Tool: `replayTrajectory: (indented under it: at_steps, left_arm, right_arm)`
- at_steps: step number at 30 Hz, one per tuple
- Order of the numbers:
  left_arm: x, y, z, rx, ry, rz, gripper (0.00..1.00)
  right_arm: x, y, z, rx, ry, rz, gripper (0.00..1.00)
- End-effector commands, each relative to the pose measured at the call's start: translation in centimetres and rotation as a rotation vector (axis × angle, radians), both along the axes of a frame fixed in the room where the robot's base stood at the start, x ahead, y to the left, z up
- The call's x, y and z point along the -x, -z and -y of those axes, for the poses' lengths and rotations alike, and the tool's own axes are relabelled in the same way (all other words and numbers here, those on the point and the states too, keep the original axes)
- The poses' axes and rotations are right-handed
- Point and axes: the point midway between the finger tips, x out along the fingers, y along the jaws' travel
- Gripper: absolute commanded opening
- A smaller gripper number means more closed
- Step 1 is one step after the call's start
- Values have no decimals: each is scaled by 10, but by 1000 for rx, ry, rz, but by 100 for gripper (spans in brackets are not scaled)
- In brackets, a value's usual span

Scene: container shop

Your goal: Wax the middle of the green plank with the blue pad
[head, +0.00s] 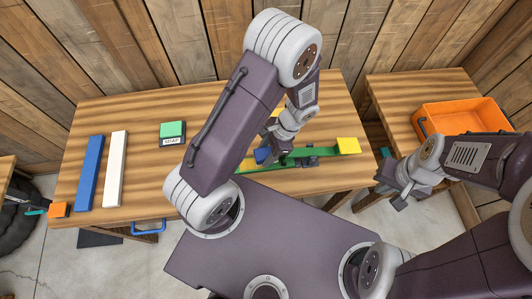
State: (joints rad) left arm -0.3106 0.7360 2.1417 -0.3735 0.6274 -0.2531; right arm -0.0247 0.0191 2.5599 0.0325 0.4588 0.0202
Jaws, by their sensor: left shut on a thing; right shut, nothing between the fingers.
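The green plank (298,153) lies on the wooden table, with a yellow block at its right end; my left arm hides part of its left side. My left gripper (272,152) is over the plank's left part and shut on the blue pad (262,155). The pad is at the plank, but I cannot tell whether it touches the surface. My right gripper (392,184) is shut and empty, off the table's right edge.
A blue plank (89,172), a white plank (116,168) and a green block labelled SOAP (172,130) are on the left of the table (140,200). An orange block (58,209) is at the left edge. An orange bin (460,117) stands on the right table.

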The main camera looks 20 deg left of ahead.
Motion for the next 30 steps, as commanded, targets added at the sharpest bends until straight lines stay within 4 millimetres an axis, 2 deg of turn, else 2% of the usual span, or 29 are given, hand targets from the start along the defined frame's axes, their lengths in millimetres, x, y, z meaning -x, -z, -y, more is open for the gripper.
replayTrajectory:
  at_steps: [1,14,30]
  left_arm:
    - [0,-10,0,0,-1,0,14]
    - [-4,-46,0,-1,-4,-1,14]
    - [-4,-47,0,-1,-5,-1,14]
  right_arm:
    - [0,-10,0,0,0,0,0]
    - [0,-45,0,0,0,0,0]
    - [0,-46,0,0,0,0,0]
